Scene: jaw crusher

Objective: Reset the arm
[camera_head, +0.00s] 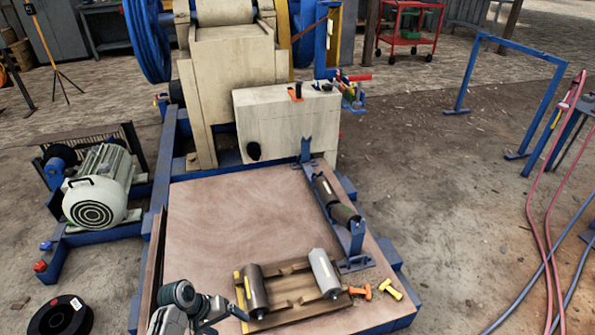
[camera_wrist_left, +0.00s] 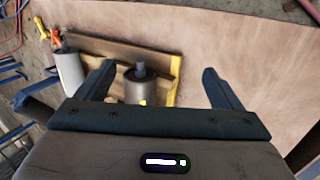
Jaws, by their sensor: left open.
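My left arm comes in at the bottom left of the head view, with its gripper (camera_head: 222,312) low over the wooden platform (camera_head: 215,215). In the left wrist view the left gripper (camera_wrist_left: 158,72) has its two dark fingers spread wide. A brown-grey metal roller (camera_wrist_left: 140,85) with a shaft stub shows between and beyond the fingers, and nothing is seen gripped. The same roller (camera_head: 256,290) lies on a wooden cradle (camera_head: 290,289) in the head view. A lighter grey roller (camera_head: 324,272) lies beside it. My right gripper is not seen.
The jaw crusher (camera_head: 238,80) stands behind the platform. A blue bracket (camera_head: 357,238) holding dark rollers is at the platform's right. Orange and yellow hammer-like tools (camera_head: 390,289) lie right of the cradle. A motor (camera_head: 98,190) sits left. The platform's middle is clear.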

